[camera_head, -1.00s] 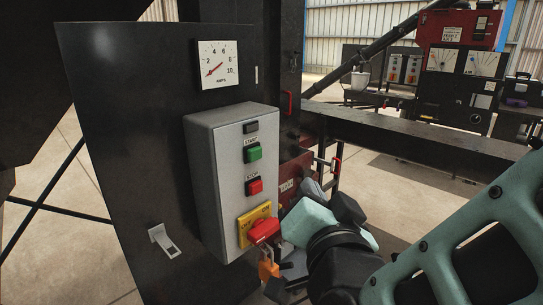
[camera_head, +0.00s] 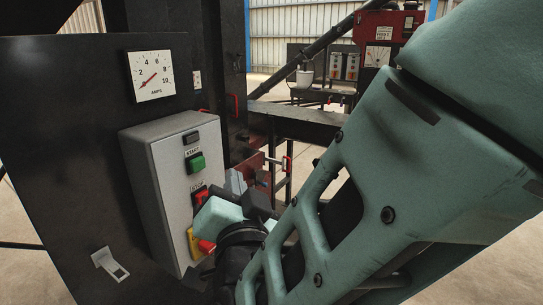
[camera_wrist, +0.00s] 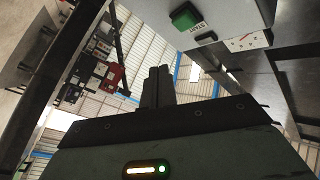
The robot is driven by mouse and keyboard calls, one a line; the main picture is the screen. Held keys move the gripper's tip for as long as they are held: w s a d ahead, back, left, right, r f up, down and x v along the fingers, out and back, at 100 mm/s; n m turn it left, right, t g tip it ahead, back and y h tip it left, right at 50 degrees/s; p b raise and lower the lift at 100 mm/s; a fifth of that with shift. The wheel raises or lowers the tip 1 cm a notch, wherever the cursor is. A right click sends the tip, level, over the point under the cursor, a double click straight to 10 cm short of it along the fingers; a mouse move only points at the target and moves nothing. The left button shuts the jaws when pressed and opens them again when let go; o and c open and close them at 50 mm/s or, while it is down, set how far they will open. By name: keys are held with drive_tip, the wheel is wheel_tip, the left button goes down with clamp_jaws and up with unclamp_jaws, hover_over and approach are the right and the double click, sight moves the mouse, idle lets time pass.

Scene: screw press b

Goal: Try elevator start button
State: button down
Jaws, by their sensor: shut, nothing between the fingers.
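The start button (camera_head: 196,163) is a green push button on the front of a grey control box (camera_head: 160,185), under a START label. In the wrist view the green start button (camera_wrist: 184,17) is at the top, with its label upside down. My gripper (camera_wrist: 159,74) is shut and empty, its fingers together below the button in that picture and apart from it. In the head view my wrist is in front of the box's lower right, and the fingertips cannot be made out clearly.
The red stop button (camera_head: 199,195) is partly hidden by my gripper. A red and yellow rotary switch (camera_head: 195,243) below it is also partly covered. An ammeter (camera_head: 150,77) is on the dark panel above the box. A dark beam (camera_head: 295,120) runs behind.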

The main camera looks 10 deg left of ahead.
drive_tip(key=shift+w+a, duration=0.3)
drive_tip(key=shift+a, duration=0.4)
drive_tip(key=shift+w+a, duration=0.3)
drive_tip(key=shift+a, duration=0.45)
drive_tip(key=shift+w+a, duration=0.3)
drive_tip(key=shift+a, duration=0.4)
idle(0.4)
drive_tip(key=shift+w+a+b, duration=0.15)
drive_tip(key=shift+a+b, duration=0.2)
drive_tip(key=shift+w+a, duration=0.2)
drive_tip(key=shift+a, duration=0.2)
idle(0.7)
idle(0.3)
drive_tip(key=shift+s+d+b, duration=0.35)
drive_tip(key=shift+d+b, duration=0.25)
drive_tip(key=shift+d, duration=0.15)
drive_tip(key=shift+d, duration=0.1)
drive_tip(key=shift+s+d+b, duration=0.3)
drive_tip(key=shift+d, duration=0.45)
drive_tip(key=shift+s+d+b, duration=0.3)
drive_tip(key=shift+s+d, duration=0.05)
drive_tip(key=shift+d, duration=0.4)
drive_tip(key=shift+s+d+b, duration=0.3)
drive_tip(key=shift+d, duration=0.45)
